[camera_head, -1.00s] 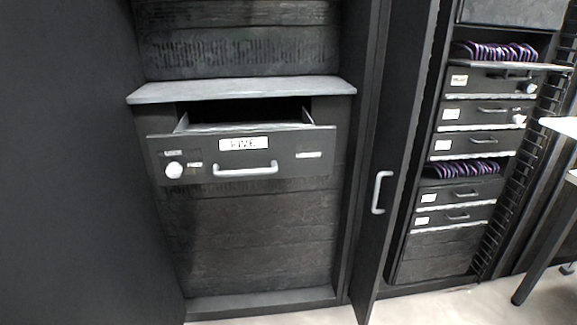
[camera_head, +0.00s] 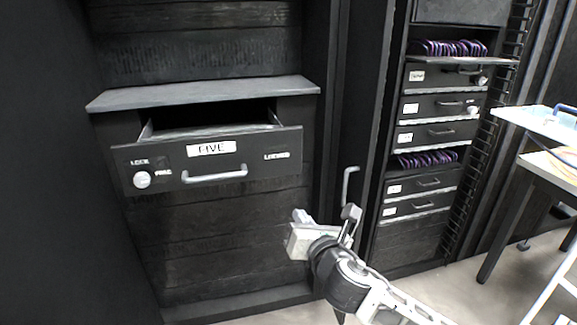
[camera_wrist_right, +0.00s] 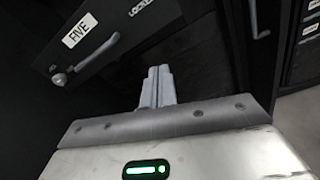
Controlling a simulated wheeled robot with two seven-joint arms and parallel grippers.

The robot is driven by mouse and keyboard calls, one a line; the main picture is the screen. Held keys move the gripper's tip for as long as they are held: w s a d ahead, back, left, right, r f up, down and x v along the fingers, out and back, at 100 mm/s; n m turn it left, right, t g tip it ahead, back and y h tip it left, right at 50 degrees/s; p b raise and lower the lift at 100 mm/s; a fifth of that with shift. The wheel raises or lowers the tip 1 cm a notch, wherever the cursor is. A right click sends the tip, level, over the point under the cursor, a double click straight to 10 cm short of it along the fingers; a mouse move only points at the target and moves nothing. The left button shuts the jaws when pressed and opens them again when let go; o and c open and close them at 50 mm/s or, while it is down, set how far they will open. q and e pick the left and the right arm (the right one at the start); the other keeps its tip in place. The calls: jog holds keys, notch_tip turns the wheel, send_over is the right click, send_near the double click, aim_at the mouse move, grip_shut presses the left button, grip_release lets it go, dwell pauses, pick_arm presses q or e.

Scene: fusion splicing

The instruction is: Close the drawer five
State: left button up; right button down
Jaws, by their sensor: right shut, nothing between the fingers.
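The drawer labelled FIVE (camera_head: 240,172) is pulled partly out of the left cabinet, under a grey shelf, with its open top showing. It has a grey handle (camera_head: 215,175) and a round white knob (camera_head: 142,180) at its left. The drawer also shows tilted at the upper left of the right wrist view (camera_wrist_right: 120,45). My right gripper (camera_head: 298,217) is below and to the right of the drawer front, apart from it. Its fingers (camera_wrist_right: 157,85) are shut with nothing between them. My left gripper is not in view.
An open cabinet door with a handle (camera_head: 349,184) stands right of the drawer. A second rack (camera_head: 440,135) with several closed drawers and purple cables is farther right. A table (camera_head: 545,165) stands at the right edge. The space before drawer five is clear.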

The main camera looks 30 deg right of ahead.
aim_at(287, 157)
notch_tip(287, 157, up, 5)
jog(key=w+d+n+t+h, duration=0.1)
jog(key=w+d+n, duration=0.1)
jog(key=n, duration=0.1)
jog(key=x, duration=1.2)
jog(key=shift+w+d+f, duration=0.2)
jog(key=shift+w+d, duration=0.05)
jog(key=shift+w, duration=0.1)
jog(key=shift+w+d, duration=0.1)
jog(key=shift+w, duration=0.2)
